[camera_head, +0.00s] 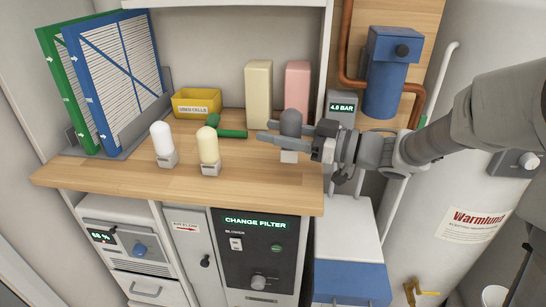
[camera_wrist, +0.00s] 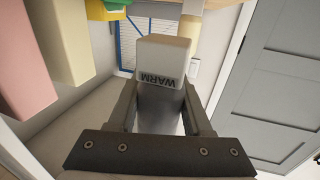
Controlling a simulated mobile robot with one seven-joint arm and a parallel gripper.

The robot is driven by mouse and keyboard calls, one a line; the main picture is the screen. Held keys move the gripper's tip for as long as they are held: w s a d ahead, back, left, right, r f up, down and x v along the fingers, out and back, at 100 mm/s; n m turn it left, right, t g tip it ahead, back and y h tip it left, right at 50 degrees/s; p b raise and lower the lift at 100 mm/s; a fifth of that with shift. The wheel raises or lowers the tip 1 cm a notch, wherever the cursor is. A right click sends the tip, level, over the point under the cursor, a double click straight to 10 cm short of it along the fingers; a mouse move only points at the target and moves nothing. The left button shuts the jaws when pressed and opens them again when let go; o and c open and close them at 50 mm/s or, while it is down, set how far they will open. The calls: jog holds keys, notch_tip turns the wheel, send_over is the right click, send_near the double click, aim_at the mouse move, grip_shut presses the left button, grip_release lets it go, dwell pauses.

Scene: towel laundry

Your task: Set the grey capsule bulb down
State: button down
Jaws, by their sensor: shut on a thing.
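The grey capsule bulb (camera_head: 290,121) is upright near the right end of the wooden counter (camera_head: 120,181), with a pale square base (camera_head: 289,156) under it. My gripper (camera_head: 268,131) comes in from the right and is shut on the bulb, with its fingertips reaching past it to the left. In the wrist view the grey body (camera_wrist: 158,100) sits between the two fingers, and the base (camera_wrist: 164,60) carries the word WARM. I cannot tell whether the base touches the counter.
A white bulb (camera_head: 162,139) and a cream bulb (camera_head: 208,146) stand on the counter to the left. Green cells (camera_head: 232,133) lie behind them, near a yellow USED CELLS bin (camera_head: 197,103). Cream (camera_head: 258,90) and pink (camera_head: 297,84) boxes stand behind my gripper. The front counter between cream bulb and gripper is clear.

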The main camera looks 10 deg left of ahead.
jog(key=shift+a+f, duration=0.2)
jog(key=shift+f+b, duration=1)
jog(key=shift+f, duration=0.9)
jog(key=shift+f, duration=0.15)
jog(key=shift+c, duration=1.6)
grip_release()
jog(key=shift+d+r, duration=0.15)
jog(key=shift+r, duration=0.1)
jog(key=p+v, duration=0.3)
jog(key=v, duration=0.8)
jog(key=shift+d, duration=0.35)
